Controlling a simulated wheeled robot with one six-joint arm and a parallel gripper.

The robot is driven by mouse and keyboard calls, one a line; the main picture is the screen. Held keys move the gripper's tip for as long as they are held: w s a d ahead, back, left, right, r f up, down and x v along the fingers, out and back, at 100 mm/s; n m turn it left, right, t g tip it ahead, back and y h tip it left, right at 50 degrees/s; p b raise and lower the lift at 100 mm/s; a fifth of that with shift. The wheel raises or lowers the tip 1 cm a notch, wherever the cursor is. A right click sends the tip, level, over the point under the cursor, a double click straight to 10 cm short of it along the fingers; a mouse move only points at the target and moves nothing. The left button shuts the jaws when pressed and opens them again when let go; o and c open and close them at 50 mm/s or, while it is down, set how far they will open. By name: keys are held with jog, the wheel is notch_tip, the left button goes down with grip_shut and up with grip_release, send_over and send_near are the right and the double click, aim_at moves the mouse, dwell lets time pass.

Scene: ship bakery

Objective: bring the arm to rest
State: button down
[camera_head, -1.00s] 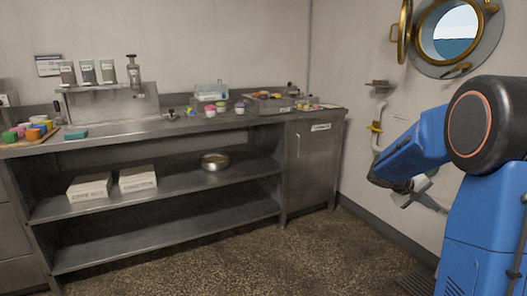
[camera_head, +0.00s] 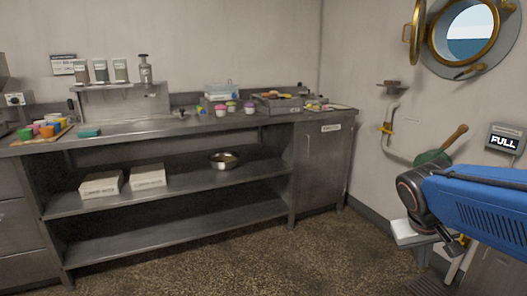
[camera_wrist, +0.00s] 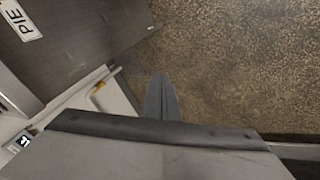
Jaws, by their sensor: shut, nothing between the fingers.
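My arm (camera_head: 478,203) reaches in from the right edge in the head view, its blue link nearly level. Its dark wrist joint (camera_head: 412,190) is bent down in front of the right wall. The gripper end is partly hidden below the wrist there and hard to make out. In the wrist view my gripper (camera_wrist: 160,84) shows as a narrow grey wedge, shut and empty, pointing over the speckled floor (camera_wrist: 240,60). A large grey surface fills the bottom of that view.
A steel counter (camera_head: 150,128) with shelves runs along the back wall, carrying cups, canisters and trays. A cabinet front labelled PIE (camera_wrist: 85,35) shows in the wrist view. A wooden-handled green tool (camera_head: 440,150) and a sign (camera_head: 505,140) are near the right wall. The middle floor is clear.

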jog(key=s+a+f+n+t+y, duration=0.1)
jog(key=s+a+y, duration=0.3)
jog(key=s+a, duration=0.5)
jog(key=shift+s+a+f+t, duration=0.3)
jog(key=shift+a+f+t, duration=0.35)
jog(key=shift+a, duration=0.35)
jog(key=shift+r, duration=0.1)
